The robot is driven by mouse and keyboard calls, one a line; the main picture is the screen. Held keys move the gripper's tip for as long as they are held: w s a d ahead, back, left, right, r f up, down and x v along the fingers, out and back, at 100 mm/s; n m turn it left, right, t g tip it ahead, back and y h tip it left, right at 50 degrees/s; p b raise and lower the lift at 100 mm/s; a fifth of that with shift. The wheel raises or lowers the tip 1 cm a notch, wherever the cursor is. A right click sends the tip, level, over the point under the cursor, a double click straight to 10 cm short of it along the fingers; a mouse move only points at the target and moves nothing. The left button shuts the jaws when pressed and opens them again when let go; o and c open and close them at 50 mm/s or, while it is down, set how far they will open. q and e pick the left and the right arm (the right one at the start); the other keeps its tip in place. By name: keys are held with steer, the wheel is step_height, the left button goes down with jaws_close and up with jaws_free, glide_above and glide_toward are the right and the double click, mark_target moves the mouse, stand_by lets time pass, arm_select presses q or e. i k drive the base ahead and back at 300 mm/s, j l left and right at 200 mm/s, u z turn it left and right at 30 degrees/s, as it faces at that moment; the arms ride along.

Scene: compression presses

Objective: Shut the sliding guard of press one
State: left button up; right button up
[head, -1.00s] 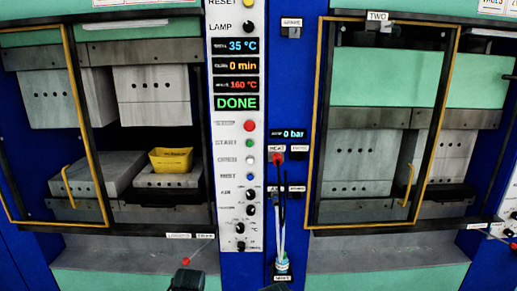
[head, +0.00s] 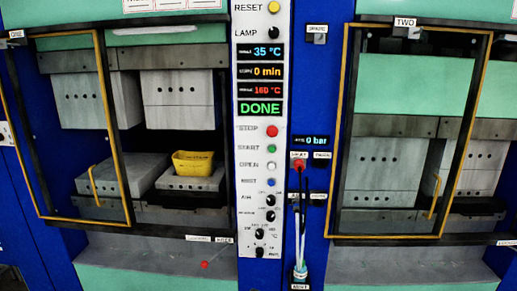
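Press one stands on the left, with a small label plate (head: 16,37) at its upper left. Its sliding guard (head: 104,110) is a yellow-edged dark frame with a clear pane and a yellow handle (head: 93,183). The guard covers the left part of the press opening, and the right part is uncovered. Behind it are grey upper platens (head: 178,100) and lower platens (head: 190,183), spaced apart. A yellow tub (head: 193,162) sits on the right lower platen. Neither of my grippers is in view.
A control panel (head: 258,140) with buttons and a DONE display stands between the presses. Press two, on the right, has its own yellow-edged guard (head: 347,130). A red knob (head: 205,264) shows below press one. Cables (head: 299,230) hang beside the panel.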

mark_target(95, 31)
steer(key=u, duration=1.5)
